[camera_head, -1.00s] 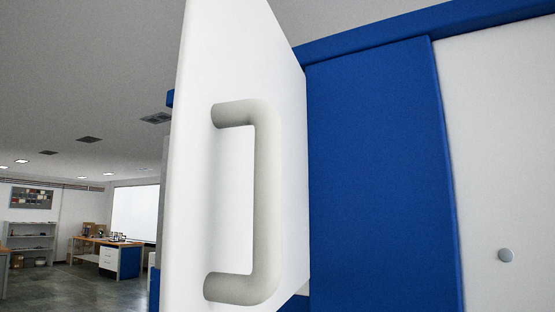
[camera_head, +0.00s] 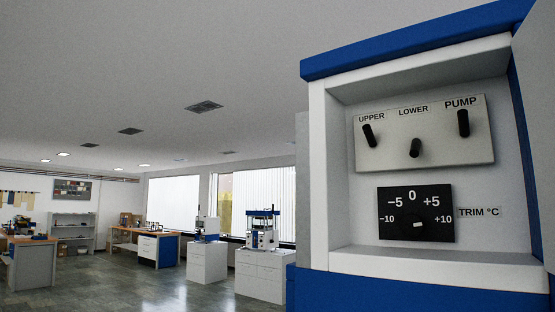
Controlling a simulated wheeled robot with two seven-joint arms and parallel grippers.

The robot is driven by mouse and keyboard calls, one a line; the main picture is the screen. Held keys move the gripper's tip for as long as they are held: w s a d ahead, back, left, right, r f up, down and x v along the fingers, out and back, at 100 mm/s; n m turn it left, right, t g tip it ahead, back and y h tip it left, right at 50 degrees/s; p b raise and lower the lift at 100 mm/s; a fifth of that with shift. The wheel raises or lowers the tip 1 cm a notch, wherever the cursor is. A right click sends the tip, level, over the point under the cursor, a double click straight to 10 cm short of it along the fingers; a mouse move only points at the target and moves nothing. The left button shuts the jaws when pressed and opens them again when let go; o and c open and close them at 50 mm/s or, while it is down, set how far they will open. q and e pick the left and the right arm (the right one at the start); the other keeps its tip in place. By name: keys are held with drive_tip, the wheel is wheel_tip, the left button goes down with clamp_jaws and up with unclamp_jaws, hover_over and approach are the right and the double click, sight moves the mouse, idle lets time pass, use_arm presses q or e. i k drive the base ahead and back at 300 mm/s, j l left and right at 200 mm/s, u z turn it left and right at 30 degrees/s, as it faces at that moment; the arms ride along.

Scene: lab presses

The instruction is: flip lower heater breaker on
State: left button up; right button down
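The lower heater breaker (camera_head: 415,148) is a black lever under the label LOWER, in the middle of a light grey switch plate (camera_head: 440,150) inside an open blue and white cabinet. Its lever points downward and sits lower than its neighbours. The upper breaker (camera_head: 370,136) on its left and the pump breaker (camera_head: 463,123) on its right look tilted upward. Neither of my grippers is in view.
A black trim dial (camera_head: 415,214) sits below the switch plate. The cabinet's white frame (camera_head: 318,180) and blue top edge (camera_head: 410,40) surround the recess. A grey panel (camera_head: 538,110) stands at the right picture edge. White cabinets (camera_head: 262,275) with bench machines stand farther back left.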

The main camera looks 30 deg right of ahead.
sight(415, 150)
drive_tip(key=i+j+u, duration=0.2)
drive_tip(key=i, duration=0.15)
drive_tip(key=i+j+u, duration=0.2)
drive_tip(key=i+z, duration=0.2)
drive_tip(key=z, duration=0.2)
drive_tip(key=i+z, duration=0.35)
drive_tip(key=i+j+z, duration=0.1)
drive_tip(key=z, duration=0.3)
drive_tip(key=i+z, duration=0.1)
drive_tip(key=z, duration=0.3)
drive_tip(key=i+z, duration=0.1)
drive_tip(key=z, duration=0.35)
drive_tip(key=j+z, duration=0.15)
drive_tip(key=z, duration=0.25)
drive_tip(key=i+j+z, duration=0.1)
drive_tip(key=z, duration=0.35)
drive_tip(key=j+z, duration=0.15)
drive_tip(key=z, duration=0.25)
drive_tip(key=i+j+z, duration=0.1)
drive_tip(key=j+z, duration=0.15)
drive_tip(key=z, duration=0.15)
drive_tip(key=i+j+z, duration=0.1)
drive_tip(key=j+z, duration=0.15)
drive_tip(key=z, duration=0.15)
